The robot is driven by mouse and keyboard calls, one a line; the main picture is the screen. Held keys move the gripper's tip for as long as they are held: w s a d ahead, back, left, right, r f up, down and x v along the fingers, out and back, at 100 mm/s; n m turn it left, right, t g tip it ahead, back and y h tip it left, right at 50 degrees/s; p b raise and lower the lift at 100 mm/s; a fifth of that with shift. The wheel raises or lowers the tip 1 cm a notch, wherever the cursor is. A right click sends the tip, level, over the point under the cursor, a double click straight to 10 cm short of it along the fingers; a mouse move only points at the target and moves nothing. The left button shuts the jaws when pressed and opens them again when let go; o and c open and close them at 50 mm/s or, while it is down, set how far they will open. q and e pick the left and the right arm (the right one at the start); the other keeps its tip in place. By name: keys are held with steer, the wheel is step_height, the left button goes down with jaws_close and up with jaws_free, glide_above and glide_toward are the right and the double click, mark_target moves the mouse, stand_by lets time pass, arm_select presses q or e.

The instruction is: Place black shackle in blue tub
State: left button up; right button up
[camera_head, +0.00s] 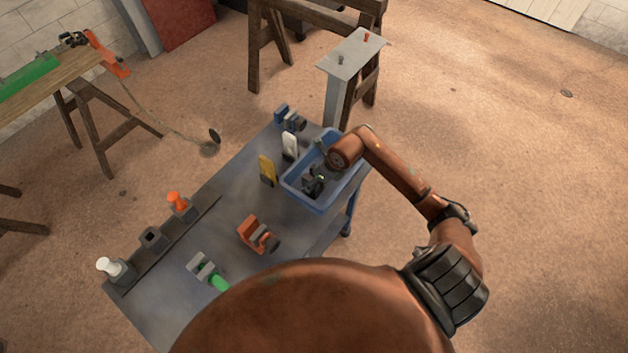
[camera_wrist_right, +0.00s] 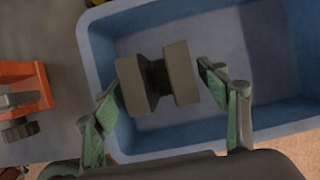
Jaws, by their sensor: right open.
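The blue tub (camera_head: 305,199) stands at the far right end of the grey bench. It fills much of the right wrist view (camera_wrist_right: 88,50). My right gripper (camera_head: 315,181) reaches down over the tub, with its fingers open. In the wrist view a dark grey, two-plated piece (camera_wrist_right: 180,74), seemingly the black shackle, shows between the two green-padded fingers. It is over or in the tub; I cannot tell if it rests on the floor. A gap shows at the right finger; the left finger is close to the piece. My left gripper is not in view.
An orange clamp-like piece (camera_head: 255,233) and a green-and-grey piece (camera_head: 207,272) lie on the bench (camera_head: 205,235). Yellow (camera_head: 267,170) and white (camera_head: 290,145) upright pieces and a blue piece (camera_head: 289,118) stand close to the tub. Holders line the left edge.

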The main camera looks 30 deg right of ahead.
steer(key=v, duration=1)
